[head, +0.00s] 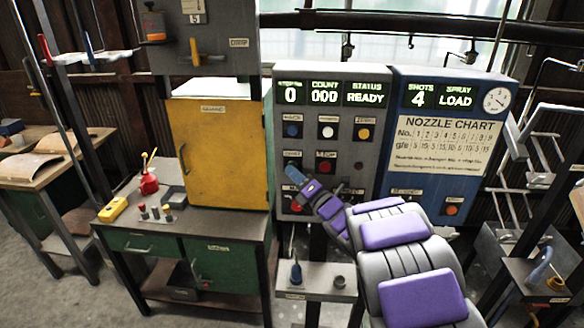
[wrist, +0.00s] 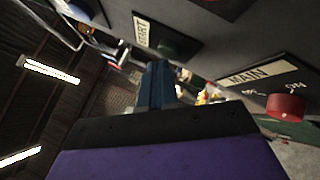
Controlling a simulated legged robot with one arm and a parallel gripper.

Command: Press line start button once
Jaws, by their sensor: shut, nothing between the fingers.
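The start button (wrist: 178,46) is a dark green knob beside a START label (wrist: 143,32) in the wrist view. In the head view the START label (head: 292,154) sits on the grey control panel (head: 345,85), and the button below it is mostly hidden by my gripper. My gripper (head: 292,172) has blue fingers shut together with nothing in them. Its tips point at the panel in front of the start button. In the wrist view the fingertips (wrist: 157,66) are close to the button, below and left of it. I cannot tell whether they touch.
A red stop button (head: 326,167) is right of START. A red MAIN knob (wrist: 286,105) is below my gripper. Blue, white and yellow buttons (head: 328,131) sit above. The display (head: 335,93) reads 0, 000, READY. A blue nozzle-chart cabinet (head: 440,95) stands right, a yellow-door cabinet (head: 215,155) left.

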